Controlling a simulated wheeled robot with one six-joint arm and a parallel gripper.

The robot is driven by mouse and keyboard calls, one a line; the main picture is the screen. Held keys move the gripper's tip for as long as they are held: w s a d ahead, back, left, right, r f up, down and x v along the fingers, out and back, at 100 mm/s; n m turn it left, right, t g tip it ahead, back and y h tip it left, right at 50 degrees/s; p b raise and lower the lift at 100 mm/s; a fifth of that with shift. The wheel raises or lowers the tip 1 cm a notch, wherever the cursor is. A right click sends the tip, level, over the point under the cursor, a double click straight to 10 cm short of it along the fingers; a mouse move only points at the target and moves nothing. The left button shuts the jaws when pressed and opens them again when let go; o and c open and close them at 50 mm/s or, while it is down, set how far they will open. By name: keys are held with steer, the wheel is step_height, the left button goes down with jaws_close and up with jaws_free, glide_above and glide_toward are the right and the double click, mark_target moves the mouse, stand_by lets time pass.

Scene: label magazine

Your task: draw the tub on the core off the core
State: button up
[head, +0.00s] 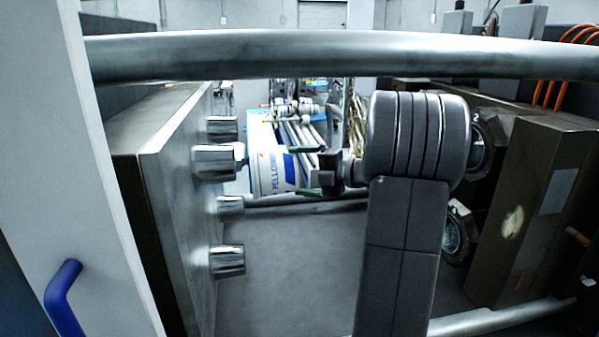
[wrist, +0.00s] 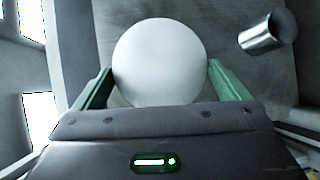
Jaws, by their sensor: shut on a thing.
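The tub (head: 268,172) is white with a blue printed label and lies on its side in the head view. Its left end is at the tip of one shiny metal core (head: 214,162); I cannot tell how much of the core is inside it. In the wrist view the tub (wrist: 160,60) shows as a plain white round end. My gripper (head: 308,171) is shut on the tub from the right, with green fingers on both sides of it, also seen in the wrist view (wrist: 158,88).
Several other metal cores stick out from the upright plate (head: 178,200) at left; one (wrist: 262,35) shows in the wrist view. A thick bar (head: 330,55) crosses the top. A dark machine block (head: 535,210) stands at right. Open space lies between plate and block.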

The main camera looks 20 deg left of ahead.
steer(key=shift+s+d+b, duration=0.3)
steer(key=shift+s+d, duration=0.35)
steer(key=shift+s, duration=0.2)
steer(key=shift+s+d+b, duration=0.3)
steer(key=shift+s+d, duration=0.35)
steer(key=shift+s, duration=0.2)
